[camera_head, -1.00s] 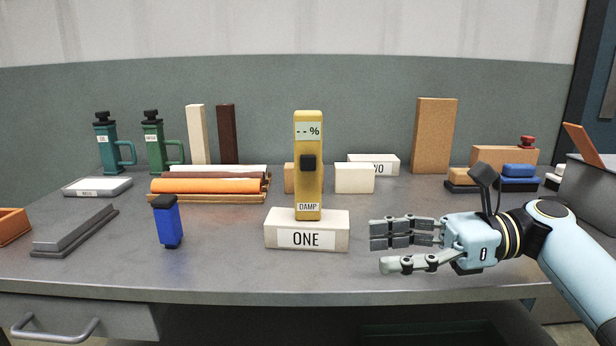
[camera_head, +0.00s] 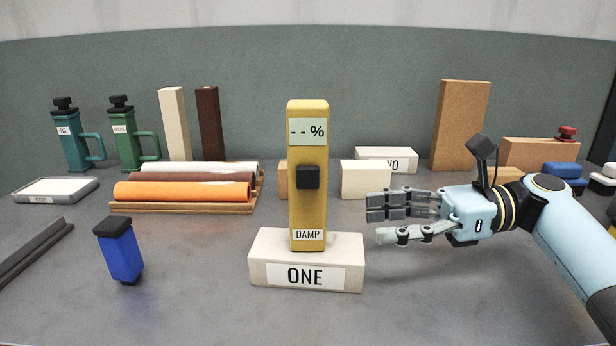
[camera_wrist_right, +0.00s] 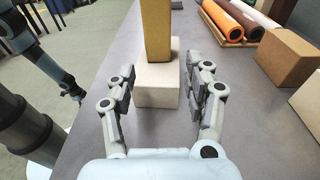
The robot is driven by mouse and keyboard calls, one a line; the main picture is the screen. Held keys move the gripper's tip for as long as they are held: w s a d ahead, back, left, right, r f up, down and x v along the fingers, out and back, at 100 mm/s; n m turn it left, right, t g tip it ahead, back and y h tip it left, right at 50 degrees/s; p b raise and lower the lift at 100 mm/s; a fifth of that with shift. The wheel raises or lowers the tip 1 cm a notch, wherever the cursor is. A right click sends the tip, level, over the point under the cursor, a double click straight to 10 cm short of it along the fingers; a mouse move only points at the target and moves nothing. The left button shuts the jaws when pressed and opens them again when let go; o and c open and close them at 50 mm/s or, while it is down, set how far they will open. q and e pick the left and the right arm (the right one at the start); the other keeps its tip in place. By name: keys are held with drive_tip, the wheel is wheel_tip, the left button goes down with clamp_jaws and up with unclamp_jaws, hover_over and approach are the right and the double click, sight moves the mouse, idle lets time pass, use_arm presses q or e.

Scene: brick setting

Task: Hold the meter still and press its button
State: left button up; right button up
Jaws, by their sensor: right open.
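The yellow meter (camera_head: 309,212) stands upright on a cream block labelled ONE (camera_head: 257,270). Its display reads "-- %", a black square button (camera_head: 308,177) sits on its front, and a DAMP label is near its foot. My right gripper (camera_head: 372,218) is open and empty, to the right of the meter and apart from it. In the right wrist view the meter (camera_wrist_right: 156,30) and its block (camera_wrist_right: 157,85) lie ahead, between the open fingers (camera_wrist_right: 160,78). My left gripper is not in the head view; part of an arm shows at the left of the right wrist view.
A blue block with a black cap (camera_head: 121,252) stands at the left front. Cloth rolls (camera_head: 180,192) lie on a rack behind, and a cream block (camera_head: 366,180) stands behind the meter. The grey bench is clear in front of the right gripper.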

sight(317, 229)
drive_tip(key=a, duration=0.1)
drive_tip(key=a+b, duration=0.1)
drive_tip(key=a, duration=0.1)
drive_tip(key=a+b, duration=0.1)
drive_tip(key=a, duration=0.1)
drive_tip(key=shift+s+f, duration=0.15)
drive_tip(key=shift+f, duration=0.2)
drive_tip(key=a+p, duration=0.1)
drive_tip(key=a, duration=0.2)
drive_tip(key=shift+a+r+p, duration=0.1)
drive_tip(key=shift+r+p, duration=0.1)
drive_tip(key=shift+p, duration=0.1)
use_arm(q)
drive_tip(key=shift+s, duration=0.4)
use_arm(e)
drive_tip(key=shift+a+f, duration=0.25)
drive_tip(key=shift+a, duration=0.45)
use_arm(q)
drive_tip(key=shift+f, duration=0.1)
use_arm(e)
drive_tip(key=c, duration=0.7)
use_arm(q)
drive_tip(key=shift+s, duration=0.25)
use_arm(e)
drive_tip(key=shift+f, duration=0.1)
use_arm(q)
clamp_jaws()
